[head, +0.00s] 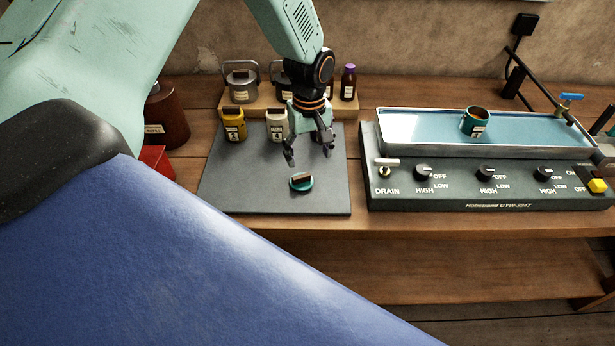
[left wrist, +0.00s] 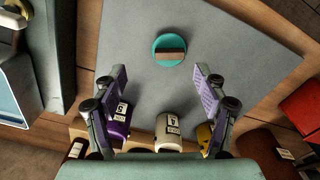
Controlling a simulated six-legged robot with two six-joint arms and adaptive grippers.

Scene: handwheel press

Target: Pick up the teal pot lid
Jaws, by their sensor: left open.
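The teal pot lid (head: 301,183) lies on the grey mat, with a brown bar-shaped handle across its top. It also shows in the left wrist view (left wrist: 169,49), beyond my fingertips and roughly centred between them. My left gripper (head: 309,156) is open and empty above the mat, a little behind and above the lid in the head view. In the left wrist view its two fingers (left wrist: 156,76) are spread wide, with nothing between the tips.
A yellow pot (head: 234,125) and a white pot (head: 277,124) stand at the back of the grey mat (head: 240,185); a purple pot (left wrist: 118,122) is beside them. A water bath (head: 440,128) holding a teal pot (head: 474,122) stands right. The mat's front is clear.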

